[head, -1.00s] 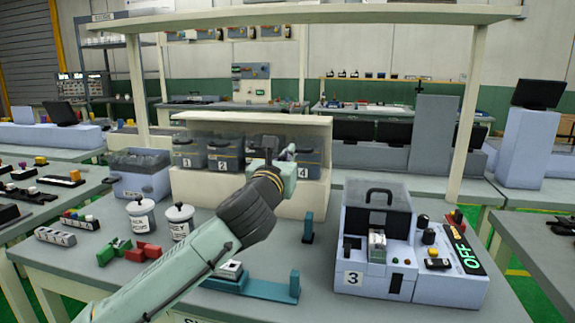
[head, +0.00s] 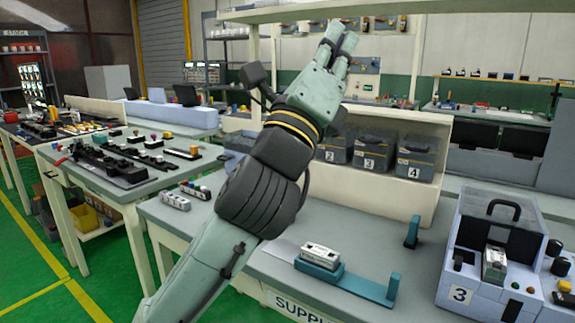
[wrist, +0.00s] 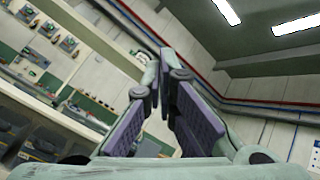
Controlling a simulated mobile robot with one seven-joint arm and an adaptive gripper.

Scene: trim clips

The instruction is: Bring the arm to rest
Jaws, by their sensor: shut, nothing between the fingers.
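My arm rises from the bottom of the head view, and my gripper (head: 338,45) points up and away above the bench. In the wrist view my gripper (wrist: 163,65) shows its two fingers angled together at the tips. Nothing is held between them. The wrist view looks past the fingers at the upper wall and ceiling. My gripper is clear of the objects on the bench, and my arm hides part of the bench and the left end of the shelf box.
Numbered grey bins (head: 370,152) stand in a cream shelf box behind my arm. A white block sits on a teal fixture (head: 345,280) at the bench front. A case marked 3 (head: 465,265) stands at right. An overhead shelf (head: 290,12) runs near my gripper.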

